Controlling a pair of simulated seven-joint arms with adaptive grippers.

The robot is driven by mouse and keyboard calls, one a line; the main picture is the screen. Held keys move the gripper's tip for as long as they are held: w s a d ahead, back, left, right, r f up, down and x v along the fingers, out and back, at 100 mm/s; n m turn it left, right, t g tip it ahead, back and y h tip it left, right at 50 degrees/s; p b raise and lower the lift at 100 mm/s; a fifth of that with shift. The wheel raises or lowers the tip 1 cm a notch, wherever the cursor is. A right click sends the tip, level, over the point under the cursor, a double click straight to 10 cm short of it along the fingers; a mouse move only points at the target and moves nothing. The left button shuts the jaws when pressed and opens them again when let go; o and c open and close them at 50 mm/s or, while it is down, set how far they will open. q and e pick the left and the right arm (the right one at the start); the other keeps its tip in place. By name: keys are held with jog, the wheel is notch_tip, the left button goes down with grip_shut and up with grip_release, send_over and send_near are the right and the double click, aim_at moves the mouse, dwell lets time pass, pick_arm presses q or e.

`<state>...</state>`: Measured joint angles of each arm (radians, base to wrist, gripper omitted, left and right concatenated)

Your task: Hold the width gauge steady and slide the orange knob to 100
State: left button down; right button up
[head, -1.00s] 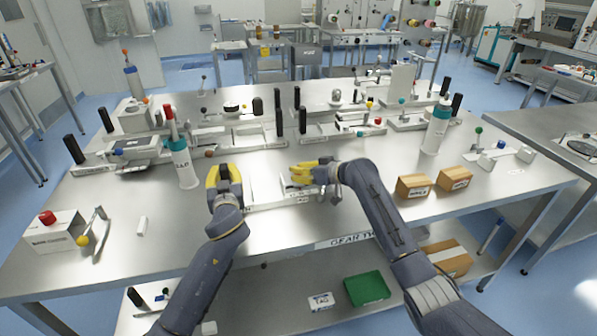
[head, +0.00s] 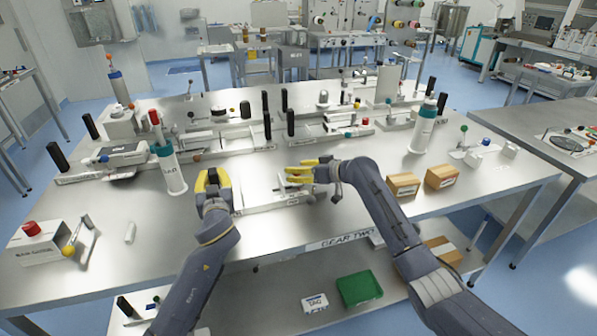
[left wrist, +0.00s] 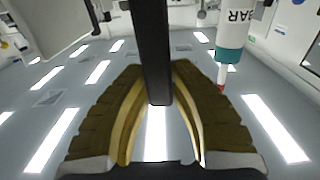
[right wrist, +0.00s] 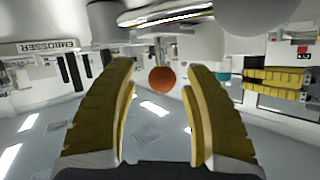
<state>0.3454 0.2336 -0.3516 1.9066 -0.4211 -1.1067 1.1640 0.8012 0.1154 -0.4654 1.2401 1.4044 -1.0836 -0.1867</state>
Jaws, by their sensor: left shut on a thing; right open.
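The width gauge (head: 270,206) lies on the metal bench between my grippers, a low pale rail with a label on its front. My left gripper (head: 211,181) is at its left end; in the left wrist view its yellow fingers are shut on a black upright post (left wrist: 156,50). My right gripper (head: 301,171) is over the gauge's right part, open. In the right wrist view the round orange knob (right wrist: 161,80) shows between and beyond the tips, with clear space on both sides. The knob is hidden in the head view, and no scale reading is legible.
A white bottle with a teal collar and red tip (head: 170,170) stands close left of my left gripper. Two cardboard boxes (head: 403,185) sit right of my right arm. Other gauges and black posts (head: 290,122) stand behind. The bench front is mostly clear.

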pick_arm(q)
jog(key=shift+a+f, duration=0.15)
jog(key=shift+f, duration=0.45)
jog(key=shift+s+a, duration=0.1)
pick_arm(e)
jog(key=v, duration=1.2)
pick_arm(q)
jog(key=shift+r, duration=0.4)
jog(key=c, duration=1.3)
grip_release()
jog(key=shift+r, duration=0.1)
jog(key=shift+o, duration=0.3)
jog(key=shift+r, duration=0.1)
jog(key=v, duration=1.2)
